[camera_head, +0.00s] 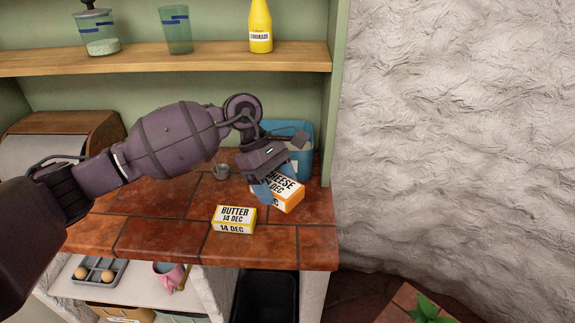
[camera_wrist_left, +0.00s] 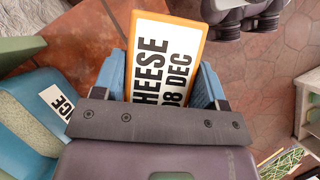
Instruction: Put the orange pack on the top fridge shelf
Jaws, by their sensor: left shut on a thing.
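The orange pack (camera_head: 290,194) is a white box with orange edges marked CHEESE, at the right end of the tiled counter. My left gripper (camera_head: 274,183) reaches in from the left and is shut on it. In the left wrist view the pack (camera_wrist_left: 165,62) sits between the blue fingers of the left gripper (camera_wrist_left: 160,82), with its label reading CHEESE 08 DEC. The gripper covers part of the pack in the head view. I cannot tell whether the pack touches the counter. The fridge and my right gripper are not seen.
A yellow butter pack (camera_head: 234,219) lies in front on the counter (camera_head: 170,236). A blue container (camera_head: 302,158) stands close behind the gripper. A wooden shelf (camera_head: 190,60) with jars and a lemonade bottle (camera_head: 260,27) is above. A stone wall (camera_head: 450,130) is to the right.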

